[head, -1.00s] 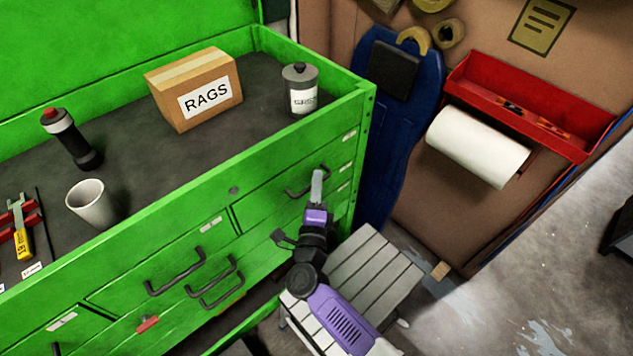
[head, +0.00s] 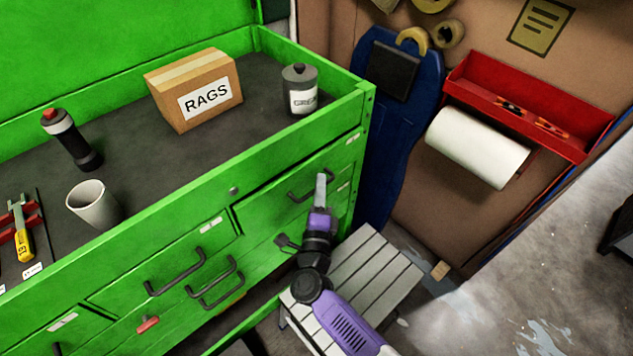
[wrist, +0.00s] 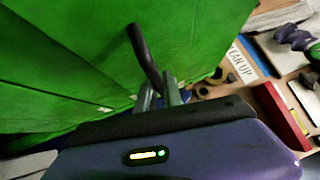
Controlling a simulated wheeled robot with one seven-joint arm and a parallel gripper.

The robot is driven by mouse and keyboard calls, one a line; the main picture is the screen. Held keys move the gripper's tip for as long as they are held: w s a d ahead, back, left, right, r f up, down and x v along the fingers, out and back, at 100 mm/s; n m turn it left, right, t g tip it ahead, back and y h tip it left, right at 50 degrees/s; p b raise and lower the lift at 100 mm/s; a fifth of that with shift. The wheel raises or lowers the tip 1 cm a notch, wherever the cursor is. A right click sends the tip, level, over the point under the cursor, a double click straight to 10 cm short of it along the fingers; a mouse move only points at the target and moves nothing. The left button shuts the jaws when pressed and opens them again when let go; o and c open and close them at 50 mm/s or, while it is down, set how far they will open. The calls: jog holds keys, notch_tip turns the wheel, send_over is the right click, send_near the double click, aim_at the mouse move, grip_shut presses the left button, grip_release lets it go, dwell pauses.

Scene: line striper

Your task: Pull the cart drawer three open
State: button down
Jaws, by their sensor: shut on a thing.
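The green cart has several drawers with dark bar handles. My gripper (head: 321,188) is at the upper right drawer (head: 270,212), shut on that drawer's handle (head: 298,197). In the wrist view the two fingers of my gripper (wrist: 164,92) close around one end of the black bar handle (wrist: 141,48). Part of the handle is hidden by my fingers.
A grey slatted stool (head: 365,275) stands below my arm, right of the cart. Open floor (head: 510,260) lies to the right.

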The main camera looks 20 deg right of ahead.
jog(key=s+d, duration=0.4)
jog(key=s, duration=0.8)
jog(key=s+d, duration=0.4)
jog(key=s, duration=0.8)
jog(key=shift+s, duration=0.15)
jog(key=c, duration=1.8)
grip_release()
jog(key=shift+o, duration=0.2)
jog(key=b+v, duration=0.2)
jog(key=v, duration=0.6)
jog(key=s+a+r+n+g+y, duration=0.1)
jog(key=s+r+n+y, duration=0.3)
jog(key=n, duration=0.8)
jog(key=s+a+r+n+g+y, duration=0.1)
jog(key=s+a+r+n+y, duration=0.3)
jog(key=n, duration=0.9)
jog(key=s+r+y, duration=0.1)
jog(key=s+r, duration=0.1)
jog(key=s, duration=0.1)
jog(key=shift+s+a, duration=0.15)
jog(key=shift+a, duration=0.1)
